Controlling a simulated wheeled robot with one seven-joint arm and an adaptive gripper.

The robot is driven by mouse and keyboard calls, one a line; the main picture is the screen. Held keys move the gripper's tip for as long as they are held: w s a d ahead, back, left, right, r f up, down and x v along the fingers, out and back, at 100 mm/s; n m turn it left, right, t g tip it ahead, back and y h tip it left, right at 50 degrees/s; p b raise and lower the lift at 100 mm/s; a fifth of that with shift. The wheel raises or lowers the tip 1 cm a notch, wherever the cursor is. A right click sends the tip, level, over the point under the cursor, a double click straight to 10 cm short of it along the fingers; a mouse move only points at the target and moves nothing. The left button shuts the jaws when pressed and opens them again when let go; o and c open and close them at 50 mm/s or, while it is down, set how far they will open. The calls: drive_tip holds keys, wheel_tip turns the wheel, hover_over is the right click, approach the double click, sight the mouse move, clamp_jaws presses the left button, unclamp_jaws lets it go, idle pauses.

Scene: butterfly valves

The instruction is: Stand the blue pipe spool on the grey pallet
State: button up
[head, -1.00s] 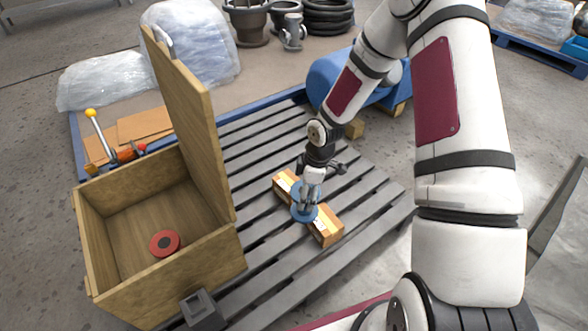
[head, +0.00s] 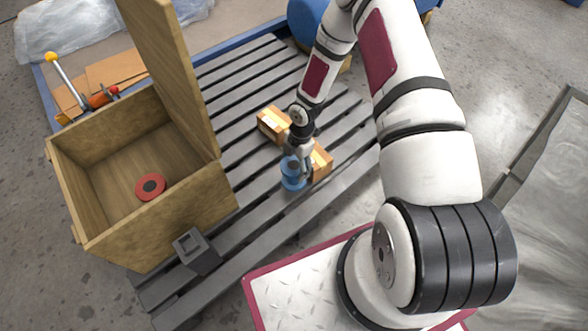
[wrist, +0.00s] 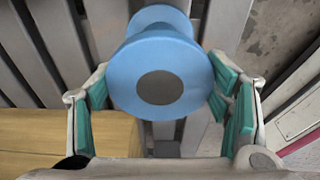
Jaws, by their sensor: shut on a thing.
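The blue pipe spool (head: 292,180) is over the dark grey slatted pallet (head: 262,222), in front and to the left of the nearer cardboard box. My gripper (head: 298,158) is shut on it from above. In the wrist view the spool's round blue top flange (wrist: 160,62) with its grey bore faces me, between the green finger pads. Its lower flange shows behind, so it looks roughly upright. I cannot tell whether its base touches the slats.
Two cardboard boxes, one farther (head: 270,124) and one nearer (head: 321,161), lie close to the spool. An open wooden crate (head: 208,190) with a red disc (head: 150,187) inside stands left. A grey square block (head: 196,250) is by its front. Front slats are free.

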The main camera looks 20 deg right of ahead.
drive_tip(key=shift+w+f+b, duration=0.1)
drive_tip(key=shift+f+b, duration=0.55)
drive_tip(key=shift+f, duration=1.05)
drive_tip(key=shift+f, duration=0.15)
drive_tip(key=o, duration=2)
drive_tip(key=shift+c, duration=0.2)
